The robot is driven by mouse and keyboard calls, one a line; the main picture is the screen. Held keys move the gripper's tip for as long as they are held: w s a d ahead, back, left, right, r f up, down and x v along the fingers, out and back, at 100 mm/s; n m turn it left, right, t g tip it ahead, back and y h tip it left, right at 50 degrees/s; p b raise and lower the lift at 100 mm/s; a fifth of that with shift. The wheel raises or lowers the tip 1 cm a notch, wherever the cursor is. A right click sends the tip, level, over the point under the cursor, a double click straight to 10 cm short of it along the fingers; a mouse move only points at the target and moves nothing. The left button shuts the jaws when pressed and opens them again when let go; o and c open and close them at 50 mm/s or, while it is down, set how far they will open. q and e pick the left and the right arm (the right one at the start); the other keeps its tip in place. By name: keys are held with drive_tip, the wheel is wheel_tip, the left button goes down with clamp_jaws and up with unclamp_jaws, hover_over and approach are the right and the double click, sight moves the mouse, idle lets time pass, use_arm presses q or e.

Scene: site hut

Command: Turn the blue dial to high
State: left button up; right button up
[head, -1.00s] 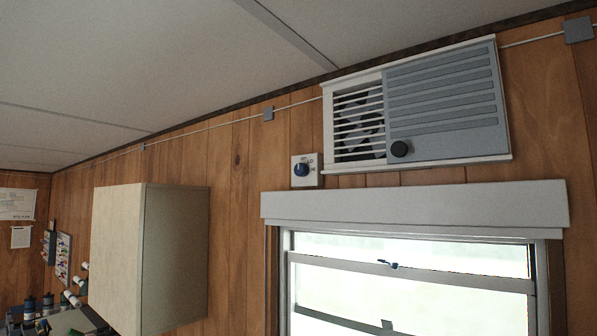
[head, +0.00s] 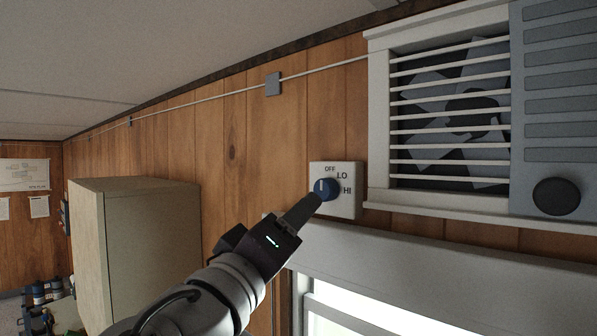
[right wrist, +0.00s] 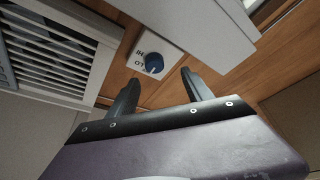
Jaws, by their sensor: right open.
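The blue dial (head: 329,190) sits on a small white wall plate (head: 349,206) marked OFF, LO and HI. Its white pointer mark points up, roughly at OFF. My right gripper (head: 314,202) reaches up from below, its finger overlapping the dial's lower left edge in the head view. In the right wrist view the open fingers (right wrist: 161,77) point at the dial (right wrist: 153,63), which shows just beyond and between the tips. The fingers do not grip it, and I cannot tell whether they touch it. My left gripper is not in view.
A slatted vent (head: 378,120) with a grey sliding panel and dark knob (head: 556,196) is right of the dial. A white window header (head: 400,262) juts out below. A pale wall cabinet (head: 150,240) is at left. Wood wall left of the dial is clear.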

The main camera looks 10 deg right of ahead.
sight(320, 193)
drive_tip(key=w+d+r+p, duration=0.1)
drive_tip(key=w+d+p, duration=0.1)
drive_tip(key=w+d+r+p, duration=0.2)
drive_tip(key=p, duration=0.1)
drive_tip(key=shift+w+d+r+p, duration=0.15)
drive_tip(key=shift+d+r+p, duration=0.15)
drive_tip(key=shift+w+d+f, duration=0.2)
drive_tip(key=shift+w+d, duration=0.05)
drive_tip(key=shift+w, duration=0.35)
drive_tip(key=shift+w+d+f, duration=0.15)
drive_tip(key=shift+w+d, duration=0.1)
drive_tip(key=shift+w, duration=0.35)
drive_tip(key=shift+s+a+r, duration=0.1)
drive_tip(key=shift+s+a, duration=0.15)
drive_tip(key=shift+s, duration=0.25)
drive_tip(key=shift+c, duration=1)
drive_tip(key=shift+s, duration=0.15)
drive_tip(key=c, duration=0.5)
drive_tip(key=shift+r, duration=0.1)
clamp_jaws()
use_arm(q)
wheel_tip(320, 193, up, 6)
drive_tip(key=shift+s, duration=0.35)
